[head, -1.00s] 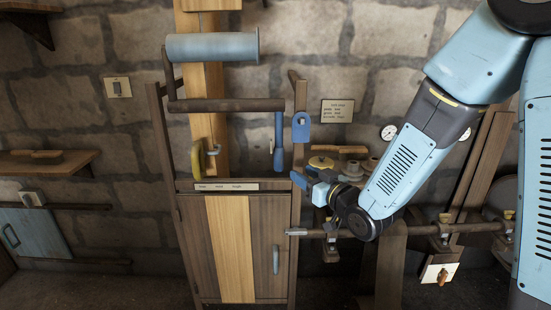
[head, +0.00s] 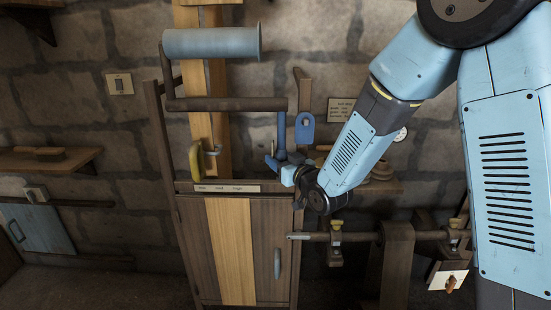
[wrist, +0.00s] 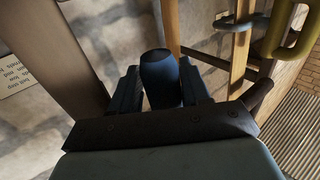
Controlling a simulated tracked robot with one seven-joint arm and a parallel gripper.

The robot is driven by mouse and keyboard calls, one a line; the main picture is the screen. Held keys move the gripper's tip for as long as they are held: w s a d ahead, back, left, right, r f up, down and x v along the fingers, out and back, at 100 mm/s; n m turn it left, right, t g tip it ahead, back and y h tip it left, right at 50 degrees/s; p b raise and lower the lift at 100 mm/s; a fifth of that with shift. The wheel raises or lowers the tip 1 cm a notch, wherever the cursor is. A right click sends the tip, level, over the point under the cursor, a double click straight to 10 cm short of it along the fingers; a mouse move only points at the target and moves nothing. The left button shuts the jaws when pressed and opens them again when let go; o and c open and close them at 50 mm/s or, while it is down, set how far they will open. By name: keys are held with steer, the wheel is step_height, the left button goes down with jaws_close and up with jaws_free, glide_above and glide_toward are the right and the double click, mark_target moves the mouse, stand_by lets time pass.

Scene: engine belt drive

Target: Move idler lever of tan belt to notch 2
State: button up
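A blue handle (head: 281,133) hangs upright from the right end of a dark horizontal bar, in front of the cabinet-like frame. A light tan vertical strip (head: 230,250) runs down the front of the frame; I take it to be the tan belt. My gripper (head: 282,164) is at the lower end of the blue handle. In the wrist view the dark blue handle end (wrist: 161,78) stands between the two fingers (wrist: 160,92), with a narrow gap visible on its left side. Notch marks are too small to make out.
A grey roller (head: 212,43) sits above the bar. A yellow handle (head: 196,160) is left of my gripper. A blue tab (head: 305,128) on the right post is close to my gripper. A small label plate (head: 226,188) lies below. A horizontal shaft (head: 350,236) runs at lower right.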

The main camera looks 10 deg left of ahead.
steer(key=shift+w+a, duration=0.25)
steer(key=shift+w, duration=0.1)
steer(key=shift+o, duration=0.2)
steer(key=shift+s, duration=0.1)
jaws_close()
